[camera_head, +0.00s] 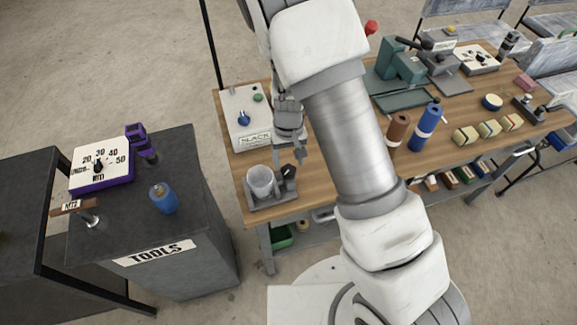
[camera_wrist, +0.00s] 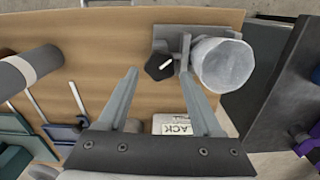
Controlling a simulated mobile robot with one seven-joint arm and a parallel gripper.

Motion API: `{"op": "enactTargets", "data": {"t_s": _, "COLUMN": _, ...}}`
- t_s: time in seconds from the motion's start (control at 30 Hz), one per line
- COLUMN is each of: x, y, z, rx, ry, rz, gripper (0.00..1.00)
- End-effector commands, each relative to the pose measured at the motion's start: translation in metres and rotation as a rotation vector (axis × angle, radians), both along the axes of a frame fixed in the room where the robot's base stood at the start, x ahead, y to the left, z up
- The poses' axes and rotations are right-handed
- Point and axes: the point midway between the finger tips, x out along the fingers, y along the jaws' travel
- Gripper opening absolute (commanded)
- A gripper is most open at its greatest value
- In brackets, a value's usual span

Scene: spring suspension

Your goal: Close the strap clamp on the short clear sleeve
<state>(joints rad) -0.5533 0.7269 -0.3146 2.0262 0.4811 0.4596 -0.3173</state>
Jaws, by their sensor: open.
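The short clear sleeve (camera_head: 262,180) stands upright on a grey base at the near left corner of the wooden bench. It also shows in the wrist view (camera_wrist: 225,65). The strap clamp's black knob (camera_head: 288,171) sits right beside the sleeve. In the wrist view the knob (camera_wrist: 161,67) carries a white mark. Whether the strap is tight around the sleeve cannot be told. My gripper (camera_head: 289,154) is open and empty, pointing down above the clamp. In the wrist view the knob appears between the fingertips (camera_wrist: 159,72), and no contact is visible.
A white SLACK box (camera_head: 246,118) with a blue knob stands just behind the clamp. Brown (camera_head: 398,130) and blue (camera_head: 426,125) rolls stand to the right, partly beside my arm. A dark TOOLS cabinet (camera_head: 195,205) is at the left, across a gap.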

Motion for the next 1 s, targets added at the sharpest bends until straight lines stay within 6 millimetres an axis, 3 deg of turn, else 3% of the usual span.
{"op": "enactTargets", "data": {"t_s": 0.2, "x": 0.0, "y": 0.0, "z": -0.027, "rx": 0.0, "ry": 0.001, "rz": 0.0, "gripper": 0.67}}
{"op": "enactTargets", "data": {"t_s": 0.6, "x": 0.0, "y": 0.0, "z": -0.033, "rx": 0.0, "ry": 0.0, "rz": 0.0, "gripper": 0.67}}
{"op": "enactTargets", "data": {"t_s": 1.0, "x": 0.0, "y": 0.0, "z": -0.033, "rx": 0.0, "ry": 0.0, "rz": 0.0, "gripper": 0.0}}
